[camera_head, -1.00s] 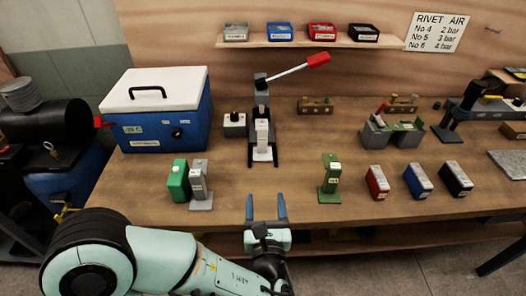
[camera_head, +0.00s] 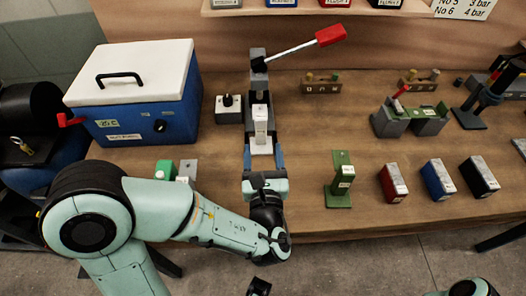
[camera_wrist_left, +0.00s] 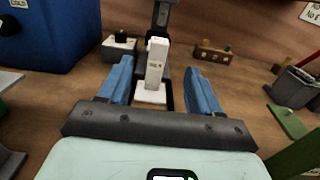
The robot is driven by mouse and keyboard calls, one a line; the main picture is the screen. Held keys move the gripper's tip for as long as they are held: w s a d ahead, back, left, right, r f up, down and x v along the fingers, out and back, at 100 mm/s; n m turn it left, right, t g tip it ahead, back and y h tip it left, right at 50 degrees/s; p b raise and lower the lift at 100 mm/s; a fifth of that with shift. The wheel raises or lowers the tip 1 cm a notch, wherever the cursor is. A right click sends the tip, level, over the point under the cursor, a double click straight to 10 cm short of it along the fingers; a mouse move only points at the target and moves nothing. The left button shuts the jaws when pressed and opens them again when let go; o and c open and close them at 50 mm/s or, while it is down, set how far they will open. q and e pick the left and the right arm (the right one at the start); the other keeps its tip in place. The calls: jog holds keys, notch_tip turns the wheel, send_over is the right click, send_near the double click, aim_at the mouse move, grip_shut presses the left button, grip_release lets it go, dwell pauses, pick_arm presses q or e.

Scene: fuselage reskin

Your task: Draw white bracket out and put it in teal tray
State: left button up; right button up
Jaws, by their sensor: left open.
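The white bracket (camera_head: 261,122) stands upright in the dark lever press (camera_head: 258,82), with its foot toward me. It also shows in the left wrist view (camera_wrist_left: 156,62), in line with the gap between my fingers. My left gripper (camera_head: 264,156) is open, its blue fingers pointing at the press, just in front of the bracket's foot. In the left wrist view the fingers (camera_wrist_left: 160,88) are on either side of the bracket's lower part, apart from it. I see no teal tray in these frames. My right gripper is not in view.
A blue cooler (camera_head: 140,100) with a white lid stands left of the press. The red-handled lever (camera_head: 330,36) sticks out to the upper right. A green bracket (camera_head: 341,180) and red (camera_head: 393,182), blue and black boxes stand to the right.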

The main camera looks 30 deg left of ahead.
aim_at(261, 121)
pick_arm(q)
jog(key=p+x, duration=0.1)
jog(key=x, duration=1.2)
jog(key=shift+w+a, duration=0.15)
jog(key=shift+a, duration=0.1)
grip_shut()
